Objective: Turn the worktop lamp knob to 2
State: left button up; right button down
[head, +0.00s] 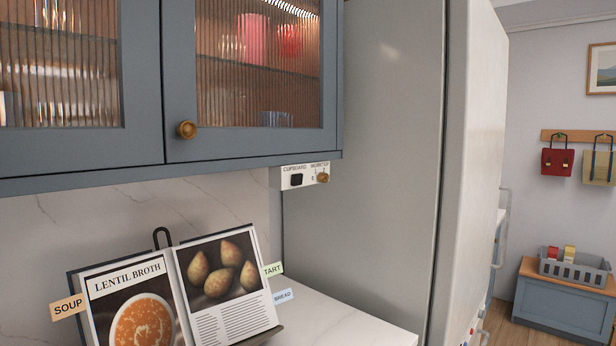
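The worktop lamp knob (323,178) is a small brass knob on the right half of a white switch box (300,176). The box hangs under the right end of the blue wall cupboard. Small marks stand beside the knob, but they are too small to tell which one it points to. A dark square cupboard switch (296,180) sits to the knob's left on the same box. Neither of my grippers shows in the head view.
Below stands an open cookbook (178,290) on a stand, with tabs sticking out, on a pale worktop (345,318). A tall grey fridge side (365,150) rises close to the box's right. A brass door knob (186,129) sticks out from the cupboard (250,150).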

aim_at(322, 177)
jog(key=i+l, duration=0.15)
jog(key=l, duration=0.2)
jog(key=i+l, duration=0.2)
jog(key=l, duration=0.15)
jog(key=i+l, duration=0.15)
jog(key=l, duration=0.2)
jog(key=i+l, duration=0.2)
jog(key=l, duration=0.2)
jog(key=z, duration=0.05)
